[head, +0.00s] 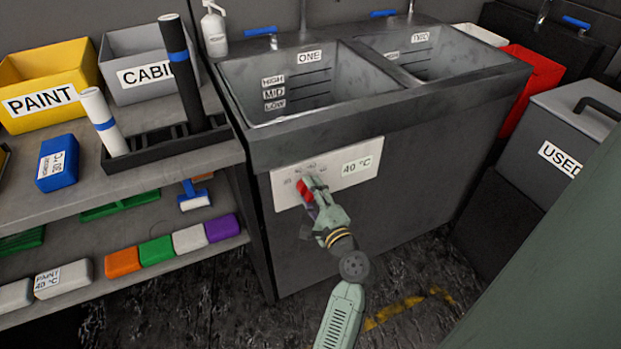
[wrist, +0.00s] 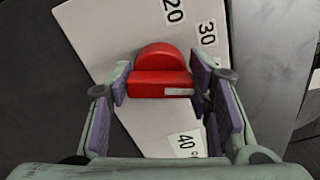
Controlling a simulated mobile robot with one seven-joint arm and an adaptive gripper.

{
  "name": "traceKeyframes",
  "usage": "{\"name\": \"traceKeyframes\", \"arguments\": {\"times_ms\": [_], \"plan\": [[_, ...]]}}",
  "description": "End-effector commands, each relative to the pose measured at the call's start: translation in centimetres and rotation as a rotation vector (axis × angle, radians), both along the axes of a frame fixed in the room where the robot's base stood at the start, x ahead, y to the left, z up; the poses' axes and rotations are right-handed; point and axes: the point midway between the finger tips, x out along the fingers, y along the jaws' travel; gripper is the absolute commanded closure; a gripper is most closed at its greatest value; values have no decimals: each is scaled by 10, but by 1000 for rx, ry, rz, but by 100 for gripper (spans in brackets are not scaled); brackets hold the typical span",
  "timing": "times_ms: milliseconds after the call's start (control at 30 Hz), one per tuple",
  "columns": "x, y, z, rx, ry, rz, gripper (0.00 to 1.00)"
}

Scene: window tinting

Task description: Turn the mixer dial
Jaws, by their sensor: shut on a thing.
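The red mixer dial (wrist: 161,78) sits on a white panel (wrist: 100,35) with the marks 20, 30 and 40 showing in the wrist view. In the head view the dial (head: 304,191) is at the left part of the panel (head: 350,183) on the front of the sink cabinet. A 40 °C label (head: 357,165) is at the panel's right. My gripper (head: 313,190) reaches the dial from the front. In the wrist view its purple-padded fingers (wrist: 161,90) are on both sides of the dial, shut on it. Part of the dial is hidden by the fingers in the head view.
A two-basin sink (head: 300,95) stands above the panel. A shelf (head: 60,190) with bins, film rolls and coloured blocks is at the left. A grey bin (head: 570,130) labelled USED stands at the right. The floor before the cabinet is clear.

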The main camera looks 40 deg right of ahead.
Motion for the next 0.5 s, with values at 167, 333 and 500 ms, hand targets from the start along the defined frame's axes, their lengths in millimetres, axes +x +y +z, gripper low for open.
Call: {"name": "traceKeyframes", "arguments": {"times_ms": [167, 333, 500], "plan": [[-1, 0, 0, 25, -6, -1, 82], [-1, -1, 0, 30, -7, -2, 82], [-1, -1, -1, 30, -7, -2, 82]]}}
